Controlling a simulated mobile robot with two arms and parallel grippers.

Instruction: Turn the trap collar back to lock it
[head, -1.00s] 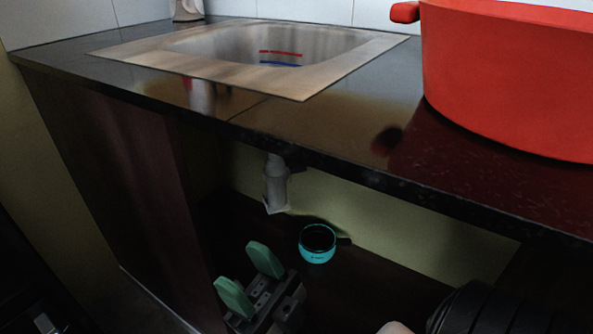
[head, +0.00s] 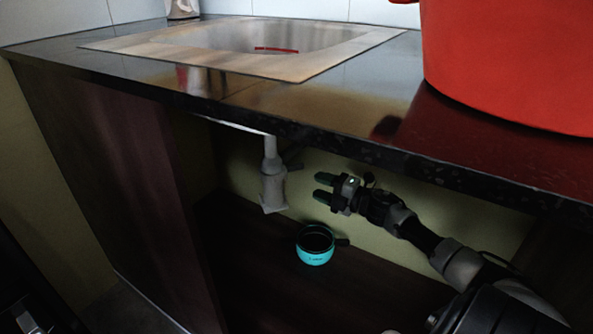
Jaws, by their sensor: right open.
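The grey drain trap (head: 272,182) hangs under the sink, below the dark countertop. Its collar is not clear as a separate part at this size, so I cannot tell how it is turned. My right gripper (head: 322,187) is under the counter, to the right of the trap. Nothing is between the fingers.
A turquoise cup or pan (head: 315,246) stands on the cabinet floor below the trap. The countertop edge (head: 330,140) runs above my right arm. A cabinet side panel (head: 110,190) is at the left. A large red pot (head: 510,65) stands on the counter near the steel sink (head: 250,47).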

